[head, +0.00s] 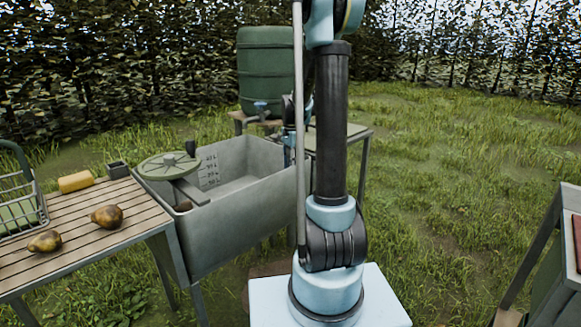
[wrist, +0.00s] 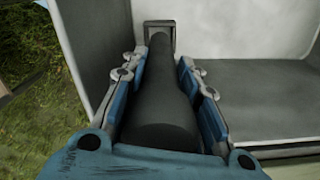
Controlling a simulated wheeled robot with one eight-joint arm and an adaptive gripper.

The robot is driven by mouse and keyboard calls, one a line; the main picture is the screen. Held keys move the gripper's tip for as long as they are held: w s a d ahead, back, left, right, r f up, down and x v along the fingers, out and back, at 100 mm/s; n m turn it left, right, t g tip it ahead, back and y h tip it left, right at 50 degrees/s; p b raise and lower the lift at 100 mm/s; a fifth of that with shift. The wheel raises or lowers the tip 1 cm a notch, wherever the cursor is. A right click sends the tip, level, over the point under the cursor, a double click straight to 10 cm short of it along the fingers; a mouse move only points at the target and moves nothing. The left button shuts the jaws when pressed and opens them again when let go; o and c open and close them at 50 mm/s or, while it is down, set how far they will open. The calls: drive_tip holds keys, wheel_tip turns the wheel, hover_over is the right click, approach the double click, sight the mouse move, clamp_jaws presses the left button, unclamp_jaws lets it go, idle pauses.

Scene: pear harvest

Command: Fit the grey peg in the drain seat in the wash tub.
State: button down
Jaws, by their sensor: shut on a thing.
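In the wrist view my gripper (wrist: 164,62) is shut on the grey peg (wrist: 165,105), a dark, thick rod pointing away from the camera between the blue fingers. A small squared dark frame (wrist: 160,25) shows at the peg's far end; I cannot tell whether it belongs to the peg. The wash tub (head: 235,222) is a grey box left of my arm in the head view. Its pale inner wall (wrist: 250,28) and floor show right of the peg in the wrist view. My arm mostly hides the gripper in the head view. I cannot make out the drain seat.
A green round lid (head: 167,165) rests at the tub's left end. A green barrel (head: 266,68) stands behind the tub.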

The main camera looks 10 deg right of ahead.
drive_tip(key=shift+f, duration=2.5)
idle(1.2)
drive_tip(key=c, duration=1.2)
unclamp_jaws()
drive_tip(key=shift+o, duration=0.5)
drive_tip(key=o, duration=0.4)
drive_tip(key=shift+r, duration=3)
drive_tip(key=shift+a, duration=0.15)
